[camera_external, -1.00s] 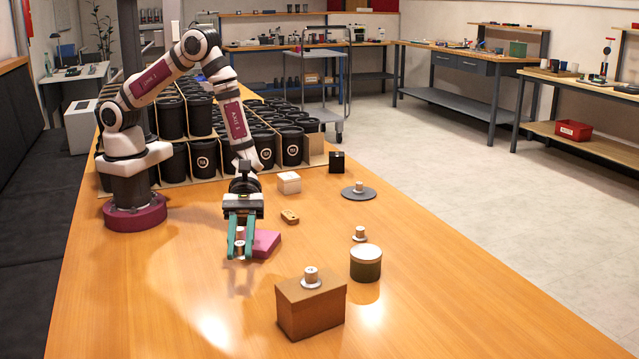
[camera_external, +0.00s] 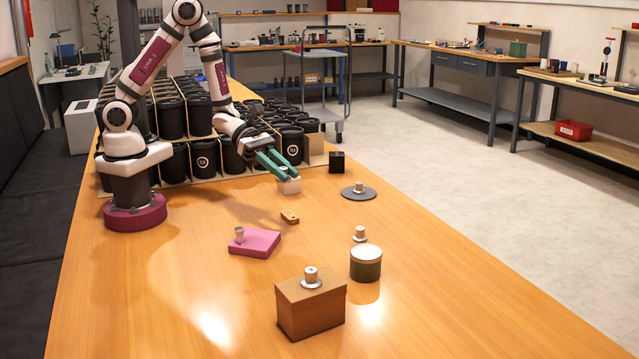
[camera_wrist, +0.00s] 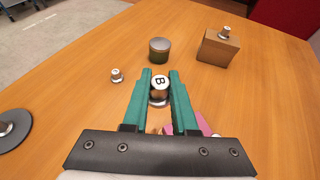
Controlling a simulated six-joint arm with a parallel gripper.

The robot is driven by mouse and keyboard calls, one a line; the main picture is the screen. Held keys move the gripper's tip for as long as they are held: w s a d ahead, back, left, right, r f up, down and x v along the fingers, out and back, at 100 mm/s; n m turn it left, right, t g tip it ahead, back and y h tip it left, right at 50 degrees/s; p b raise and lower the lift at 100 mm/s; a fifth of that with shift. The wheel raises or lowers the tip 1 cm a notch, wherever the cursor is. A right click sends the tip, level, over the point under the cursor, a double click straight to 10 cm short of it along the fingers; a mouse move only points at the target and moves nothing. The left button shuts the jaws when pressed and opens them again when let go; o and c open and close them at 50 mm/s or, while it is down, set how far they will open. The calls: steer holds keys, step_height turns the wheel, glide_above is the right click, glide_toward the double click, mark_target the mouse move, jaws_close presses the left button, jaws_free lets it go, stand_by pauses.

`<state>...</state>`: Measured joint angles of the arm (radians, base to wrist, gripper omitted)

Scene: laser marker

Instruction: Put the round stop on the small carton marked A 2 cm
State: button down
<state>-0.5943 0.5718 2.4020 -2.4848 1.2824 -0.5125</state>
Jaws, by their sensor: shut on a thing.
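My gripper (camera_wrist: 158,88) is shut on a silver round stop (camera_wrist: 160,90) whose top bears a black B. No letter A is readable. A larger brown carton (camera_external: 310,308) near the front carries another stop (camera_external: 311,276); both also show at the upper right of the wrist view (camera_wrist: 218,50).
One stop (camera_external: 239,234) stands on a pink block (camera_external: 258,246), another (camera_external: 360,234) near a green tin (camera_external: 366,268), another on a dark disc (camera_external: 347,194). A small wooden piece (camera_external: 290,216) and black cube (camera_external: 337,162) lie nearby. Black bins (camera_external: 205,156) stand behind.

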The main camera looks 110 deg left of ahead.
steer(key=s+a+r+n+y, duration=0.1)
steer(key=s+a+n+y, duration=0.6)
steer(key=a, duration=0.8)
steer(key=shift+m+h, duration=0.3)
steer(key=shift+m, duration=0.4)
steer(key=s+a+f, duration=0.1)
steer(key=a+f, duration=0.1)
steer(key=a, duration=0.1)
steer(key=s+a+f, duration=0.2)
steer(key=a, duration=0.1)
steer(key=s+a+f, duration=0.1)
steer(key=a+f, duration=0.1)
steer(key=a, duration=0.2)
steer(key=shift+s, duration=0.15)
steer(key=shift+t, duration=0.3)
steer(key=shift+a+f, duration=0.2)
steer(key=shift+f, duration=2)
steer(key=c, duration=0.7)
jaws_free()
steer(key=shift+f, duration=0.1)
